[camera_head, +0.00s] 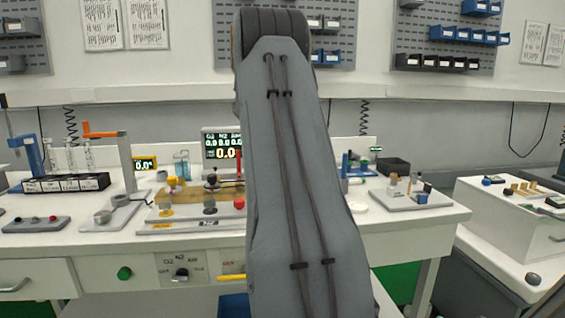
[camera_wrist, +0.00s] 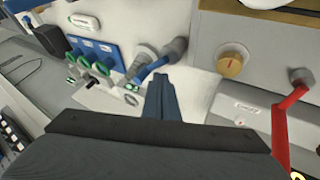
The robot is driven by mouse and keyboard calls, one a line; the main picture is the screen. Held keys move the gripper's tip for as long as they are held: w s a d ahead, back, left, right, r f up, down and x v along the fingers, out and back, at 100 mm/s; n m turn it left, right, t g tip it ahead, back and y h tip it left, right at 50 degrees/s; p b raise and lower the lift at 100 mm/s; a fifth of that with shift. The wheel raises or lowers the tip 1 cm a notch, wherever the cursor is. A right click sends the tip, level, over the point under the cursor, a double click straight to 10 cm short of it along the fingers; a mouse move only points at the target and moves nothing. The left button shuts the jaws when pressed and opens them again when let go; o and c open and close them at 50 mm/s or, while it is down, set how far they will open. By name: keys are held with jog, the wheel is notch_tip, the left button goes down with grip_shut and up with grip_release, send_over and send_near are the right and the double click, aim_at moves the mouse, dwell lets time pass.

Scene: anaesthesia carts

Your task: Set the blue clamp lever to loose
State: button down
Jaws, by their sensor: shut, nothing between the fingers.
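In the wrist view, a blue lever (camera_wrist: 151,68) runs from a dark grey pivot knob down to the left, beside a pale grey round fitting. I take it to be the clamp lever; any loose or tight marking on it is not readable. My gripper (camera_wrist: 160,78) is shut and empty, its narrow blue-grey fingers just below the lever in the picture. I cannot tell whether they touch it. In the head view my arm covers the middle of the bench, and the gripper and lever cannot be made out.
In the wrist view, a red lever (camera_wrist: 281,125) stands at the right and a brass knob (camera_wrist: 231,65) at the upper right. A blue panel with green-ringed parts (camera_wrist: 92,58) is at the left. The head view shows a cluttered white bench (camera_head: 405,232) and a dark bin (camera_head: 393,167).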

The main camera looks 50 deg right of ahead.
jog(key=shift+w+a, duration=0.3)
jog(key=w+a, duration=0.1)
jog(key=w+a+r, duration=0.1)
jog(key=a, duration=0.1)
jog(key=shift+w+r+b, duration=0.1)
jog(key=shift+w+b, duration=0.2)
jog(key=shift+w, duration=0.1)
jog(key=v, duration=0.8)
jog(key=shift+r, duration=0.2)
jog(key=shift+a, duration=0.15)
